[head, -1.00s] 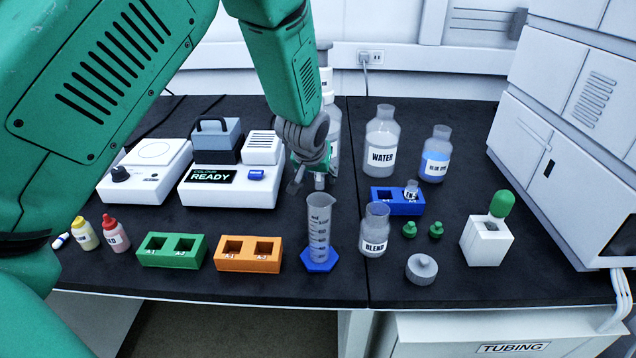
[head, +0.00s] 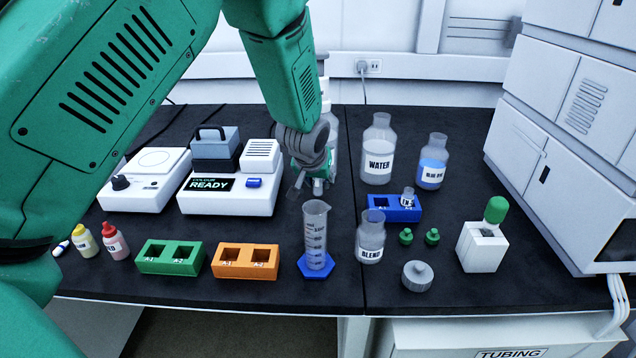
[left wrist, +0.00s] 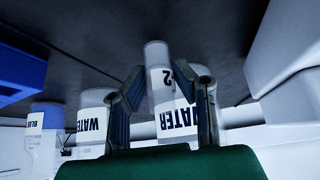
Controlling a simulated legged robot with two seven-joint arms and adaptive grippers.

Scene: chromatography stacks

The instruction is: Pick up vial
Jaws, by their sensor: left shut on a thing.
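My left gripper (head: 316,186) is shut on a small clear vial (left wrist: 157,54), above the bench between the white colour unit and the WATER bottle. In the left wrist view the vial sits between the two fingers (left wrist: 165,100), with a white label reading 2. In the head view the held vial is mostly hidden by the fingers. Another small labelled vial (head: 407,197) stands in the right slot of the blue rack (head: 380,213). My right gripper is not in view.
A measuring cylinder (head: 316,235) stands just in front of my gripper. A WATER bottle (head: 378,150) and BLEND bottle (head: 370,238) stand to the right. Orange (head: 245,271) and green (head: 168,269) racks have empty slots. A colour unit (head: 225,204) is left, a tall bottle (head: 328,105) behind.

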